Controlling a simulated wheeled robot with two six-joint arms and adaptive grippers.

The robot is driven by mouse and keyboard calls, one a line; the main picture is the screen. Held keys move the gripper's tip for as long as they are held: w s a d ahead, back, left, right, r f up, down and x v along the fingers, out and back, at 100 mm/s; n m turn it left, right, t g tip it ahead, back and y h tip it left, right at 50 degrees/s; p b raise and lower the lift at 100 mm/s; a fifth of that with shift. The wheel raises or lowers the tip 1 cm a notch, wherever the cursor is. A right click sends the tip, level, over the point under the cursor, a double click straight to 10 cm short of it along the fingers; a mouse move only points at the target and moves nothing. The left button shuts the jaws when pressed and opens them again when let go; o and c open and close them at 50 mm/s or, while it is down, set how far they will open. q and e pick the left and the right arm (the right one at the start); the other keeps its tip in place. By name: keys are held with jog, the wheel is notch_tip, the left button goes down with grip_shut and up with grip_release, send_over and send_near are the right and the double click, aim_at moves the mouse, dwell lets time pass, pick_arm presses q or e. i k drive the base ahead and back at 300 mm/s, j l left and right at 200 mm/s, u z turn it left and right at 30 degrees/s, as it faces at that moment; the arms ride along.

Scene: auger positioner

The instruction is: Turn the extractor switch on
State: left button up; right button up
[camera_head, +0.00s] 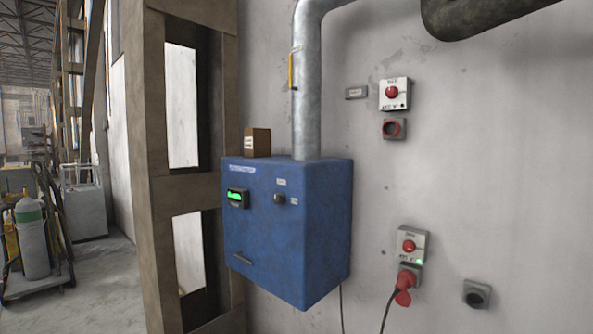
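The extractor is a blue box (265,245) on the wall, with a metal duct (307,90) rising from its top. A dark round switch knob (279,199) sits on its front face, with small pale labels above and to the right of it. The label text and the knob's exact setting are too small to read. A small display (237,198) left of the knob glows green. Neither of my grippers shows in the head view.
On the wall to the right are an upper red-knob switch box (394,94) and a lower one (410,245) with a red plug (405,287). A brown box (257,142) stands on the extractor. A gas-cylinder cart (35,250) is at far left.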

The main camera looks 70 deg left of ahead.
aim_at(279, 198)
jog(key=u, duration=2.25)
